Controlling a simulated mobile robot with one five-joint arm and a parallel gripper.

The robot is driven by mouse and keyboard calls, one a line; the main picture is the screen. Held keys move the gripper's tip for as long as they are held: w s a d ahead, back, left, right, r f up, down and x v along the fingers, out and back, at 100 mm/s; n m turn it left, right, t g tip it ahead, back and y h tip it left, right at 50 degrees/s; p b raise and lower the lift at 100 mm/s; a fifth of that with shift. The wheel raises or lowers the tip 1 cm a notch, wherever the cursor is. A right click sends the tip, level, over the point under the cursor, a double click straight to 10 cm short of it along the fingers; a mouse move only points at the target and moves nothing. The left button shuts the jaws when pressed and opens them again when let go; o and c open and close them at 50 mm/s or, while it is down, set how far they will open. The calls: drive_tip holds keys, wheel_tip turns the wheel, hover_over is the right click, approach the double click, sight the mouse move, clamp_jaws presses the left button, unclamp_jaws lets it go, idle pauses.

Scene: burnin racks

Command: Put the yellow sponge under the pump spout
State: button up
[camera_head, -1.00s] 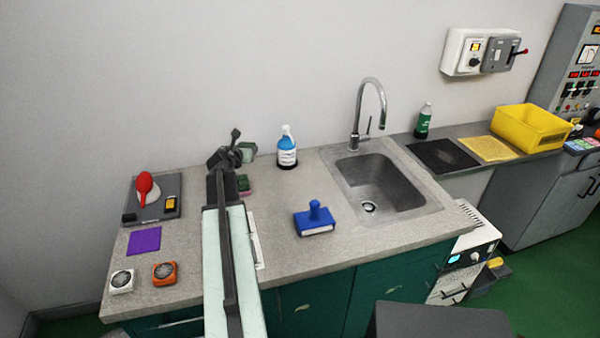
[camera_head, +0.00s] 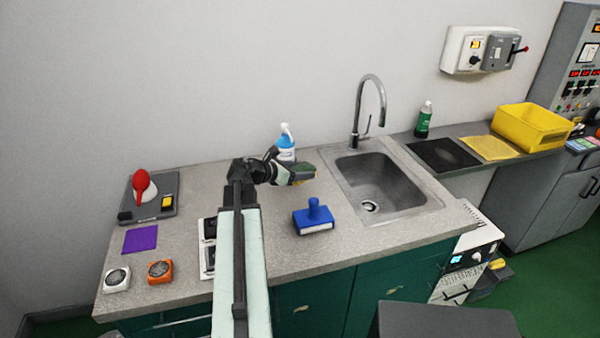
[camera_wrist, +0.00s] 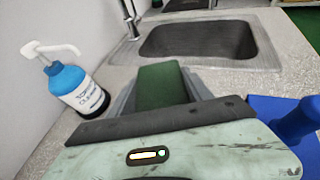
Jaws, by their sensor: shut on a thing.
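The pump bottle (camera_head: 287,152), blue with a white pump top and label, stands upright near the wall. It also shows at the left of the wrist view (camera_wrist: 78,88), its white spout (camera_wrist: 60,49) pointing right. My gripper (camera_head: 300,174) is shut on the sponge (camera_head: 305,171), which shows a green top and a little yellow at its edge. The wrist view shows only the sponge's green face (camera_wrist: 160,85) between the fingers. My gripper is in front of and slightly right of the bottle, apart from it. The sponge's height over the counter is hard to tell.
The sink (camera_head: 382,184) with its tall faucet (camera_head: 371,88) lies to the right. A blue stamp-like block (camera_head: 314,216) stands in front of my gripper. Left are a purple cloth (camera_head: 141,239), two small dials and a grey tray (camera_head: 160,207). The counter between block and bottle looks clear.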

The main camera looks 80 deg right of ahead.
sight(300, 193)
drive_tip(key=shift+f+b, duration=2.65)
drive_tip(key=shift+f, duration=0.4)
drive_tip(key=shift+f+b, duration=0.6)
drive_tip(key=shift+b, duration=0.05)
drive_tip(key=o, duration=1.4)
drive_tip(key=shift+r, duration=0.1)
drive_tip(key=shift+c, duration=0.2)
drive_tip(key=shift+w, duration=0.1)
drive_tip(key=p+v, duration=0.3)
drive_tip(key=v, duration=0.4)
drive_tip(key=shift+r, duration=0.1)
drive_tip(key=shift+w+a, duration=0.15)
drive_tip(key=shift+a, duration=0.15)
drive_tip(key=shift+r, duration=0.1)
